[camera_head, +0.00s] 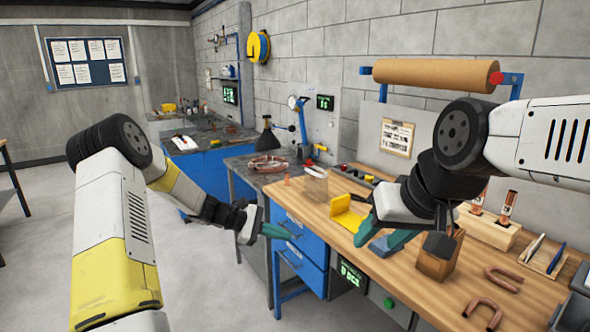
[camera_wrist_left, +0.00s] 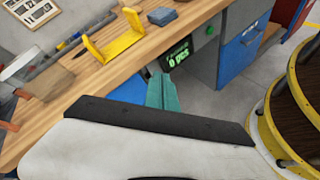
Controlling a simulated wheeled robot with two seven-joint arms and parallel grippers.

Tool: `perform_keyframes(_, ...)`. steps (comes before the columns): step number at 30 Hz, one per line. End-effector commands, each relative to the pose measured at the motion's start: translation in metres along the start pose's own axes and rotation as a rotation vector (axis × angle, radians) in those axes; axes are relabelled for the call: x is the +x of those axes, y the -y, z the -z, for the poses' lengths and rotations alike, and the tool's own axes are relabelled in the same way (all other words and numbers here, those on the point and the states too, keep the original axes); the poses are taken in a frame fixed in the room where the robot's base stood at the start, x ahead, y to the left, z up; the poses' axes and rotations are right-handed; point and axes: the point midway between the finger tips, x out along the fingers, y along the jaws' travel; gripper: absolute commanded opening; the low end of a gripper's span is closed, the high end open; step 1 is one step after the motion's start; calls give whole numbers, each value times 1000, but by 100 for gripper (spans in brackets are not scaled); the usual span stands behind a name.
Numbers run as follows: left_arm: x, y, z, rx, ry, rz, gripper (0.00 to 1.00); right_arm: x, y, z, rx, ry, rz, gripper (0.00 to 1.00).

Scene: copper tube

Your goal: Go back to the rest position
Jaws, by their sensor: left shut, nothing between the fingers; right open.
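My left gripper (camera_head: 275,231) has green fingers, shut with nothing between them. It hangs in the air in front of the bench's blue drawers, left of the bench's edge. In the left wrist view its shut green fingers (camera_wrist_left: 163,93) point toward the bench front near the digital counter.
The wooden bench (camera_head: 420,284) carries a wooden box (camera_head: 437,262), bent copper tubes (camera_head: 482,312) and a wooden rack (camera_head: 487,230) at the right. A brown paper roll (camera_head: 436,74) hangs above. Open floor lies left of the bench.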

Motion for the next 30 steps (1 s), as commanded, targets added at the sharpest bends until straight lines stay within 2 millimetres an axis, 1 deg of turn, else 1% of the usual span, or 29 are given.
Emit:
perform_keyframes(1,-9,0,-23,79,-39,51,0,0,0,0,0,0,0,48)
perform_keyframes(6,-41,16,-85,324,-164,213,0,0,0,0,0,0,0,48)
perform_keyframes(11,-76,37,-137,543,-283,343,0,0,0,0,0,0,0,48)
perform_keyframes(15,-109,59,-178,727,-389,438,0,0,0,0,0,0,0,48)
perform_keyframes(21,-156,97,-228,975,-538,544,0,0,0,0,0,0,0,48)
perform_keyframes(24,-178,118,-247,1092,-610,584,0,0,0,0,0,0,0,48)
perform_keyframes(27,-196,139,-261,1196,-676,615,0,0,0,0,0,0,0,48)
perform_keyframes(30,-210,155,-269,1276,-727,634,0,0,0,0,0,0,0,48)
